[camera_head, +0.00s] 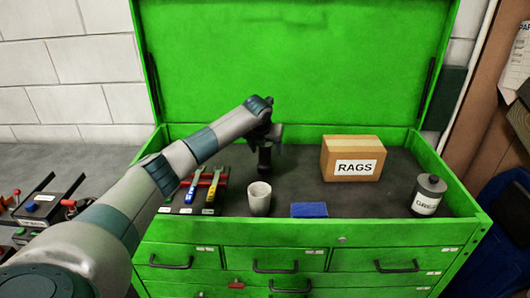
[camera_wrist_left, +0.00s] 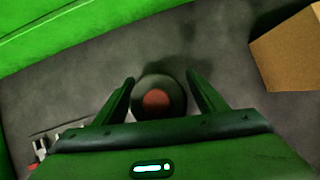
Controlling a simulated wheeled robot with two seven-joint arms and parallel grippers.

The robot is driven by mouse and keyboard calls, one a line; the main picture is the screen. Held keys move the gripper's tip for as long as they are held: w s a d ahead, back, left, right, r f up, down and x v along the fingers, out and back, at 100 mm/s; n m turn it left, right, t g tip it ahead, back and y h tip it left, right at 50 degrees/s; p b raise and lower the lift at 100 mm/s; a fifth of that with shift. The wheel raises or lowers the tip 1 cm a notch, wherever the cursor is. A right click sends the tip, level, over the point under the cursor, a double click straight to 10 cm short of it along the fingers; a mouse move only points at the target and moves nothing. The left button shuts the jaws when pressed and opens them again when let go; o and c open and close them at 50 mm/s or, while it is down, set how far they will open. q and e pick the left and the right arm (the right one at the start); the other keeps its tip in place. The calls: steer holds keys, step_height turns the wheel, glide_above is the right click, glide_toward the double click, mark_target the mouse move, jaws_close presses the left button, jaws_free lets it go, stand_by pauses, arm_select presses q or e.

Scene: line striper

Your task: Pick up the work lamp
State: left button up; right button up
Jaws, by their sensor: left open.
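A dark round object with a reddish centre (camera_wrist_left: 158,102), seen from above, stands on the grey chest floor; it looks like the work lamp. In the left wrist view it lies between the two fingers of my left gripper (camera_wrist_left: 160,95), which is open with a finger on either side. I cannot tell whether the fingers touch it. In the head view my left gripper (camera_head: 265,148) points down at the back middle of the green tool chest, and the dark shape under it cannot be clearly split into gripper and lamp. My right gripper is not in view.
A RAGS box (camera_head: 352,159) stands to the right, and a grey canister (camera_head: 428,194) farther right. A pale cup (camera_head: 259,199) and a blue block (camera_head: 309,210) are in front. Colored-handled tools (camera_head: 211,187) lie left. The open lid (camera_head: 300,60) rises behind.

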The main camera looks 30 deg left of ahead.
arm_select(q)
steer(key=shift+c, duration=0.6)
steer(key=c, duration=1.2)
steer(key=shift+r, duration=0.15)
steer(key=shift+c, duration=0.2)
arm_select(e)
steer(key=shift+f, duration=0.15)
